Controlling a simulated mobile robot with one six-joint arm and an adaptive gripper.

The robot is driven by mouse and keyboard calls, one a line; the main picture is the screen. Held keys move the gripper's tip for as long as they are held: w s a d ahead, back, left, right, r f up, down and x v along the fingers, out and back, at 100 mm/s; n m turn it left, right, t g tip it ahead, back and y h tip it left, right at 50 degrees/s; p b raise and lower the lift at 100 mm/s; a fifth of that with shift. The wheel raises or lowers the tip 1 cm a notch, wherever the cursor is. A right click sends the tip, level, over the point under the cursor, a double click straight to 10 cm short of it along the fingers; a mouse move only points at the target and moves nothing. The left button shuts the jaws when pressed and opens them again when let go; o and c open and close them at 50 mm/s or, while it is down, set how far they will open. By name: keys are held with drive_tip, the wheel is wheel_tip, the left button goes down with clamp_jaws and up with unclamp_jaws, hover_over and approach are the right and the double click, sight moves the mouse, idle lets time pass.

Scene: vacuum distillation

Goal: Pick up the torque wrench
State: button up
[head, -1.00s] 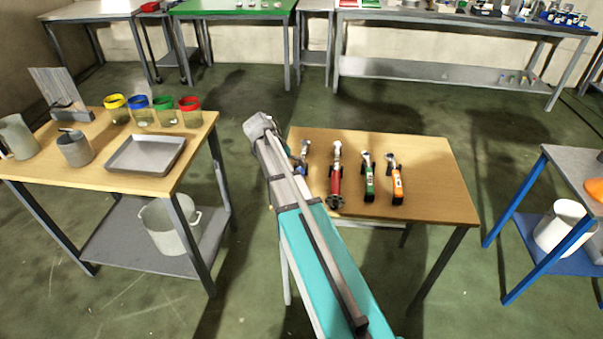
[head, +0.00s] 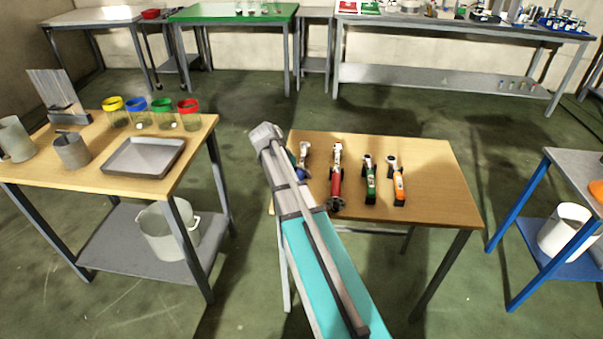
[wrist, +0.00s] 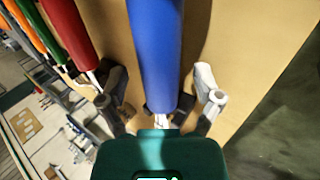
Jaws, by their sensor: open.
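Several torque wrenches lie side by side on the small wooden table. The blue-handled wrench (head: 303,157) is leftmost and partly hidden by my arm in the head view. To its right are the red wrench (head: 337,180), the green wrench (head: 369,182) and the orange wrench (head: 399,185). In the wrist view the blue handle (wrist: 154,45) runs up the middle, between the two spread fingers of my gripper (wrist: 160,92). The gripper is open, with gaps showing on both sides of the handle. The red handle (wrist: 68,30) is just left of the left finger.
The wooden table (head: 435,165) has bare room on its right side. A second table at left holds a grey tray (head: 145,157), coloured-rim beakers (head: 163,114) and a grey mug (head: 71,149). A blue-legged table (head: 530,215) stands at right.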

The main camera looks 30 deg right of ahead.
clamp_jaws()
drive_tip(key=shift+r, duration=0.2)
idle(0.5)
wheel_tip(320, 180, up, 3)
drive_tip(key=p, duration=0.3)
drive_tip(key=shift+f, duration=0.15)
drive_tip(key=s+r+p, duration=0.1)
drive_tip(key=r+p, duration=0.1)
drive_tip(key=s+a+r+p, duration=0.1)
drive_tip(key=s+r+p, duration=0.1)
drive_tip(key=s+a+r+p, duration=0.1)
drive_tip(key=s+r+p, duration=0.1)
drive_tip(key=p, duration=0.1)
drive_tip(key=shift+a+r, duration=0.15)
drive_tip(key=shift+r, duration=0.2)
drive_tip(key=s+a+r+p, duration=0.3)
drive_tip(key=s+a, duration=0.1)
drive_tip(key=s, duration=0.3)
drive_tip(key=shift+s+r, duration=0.15)
drive_tip(key=shift+s, duration=0.1)
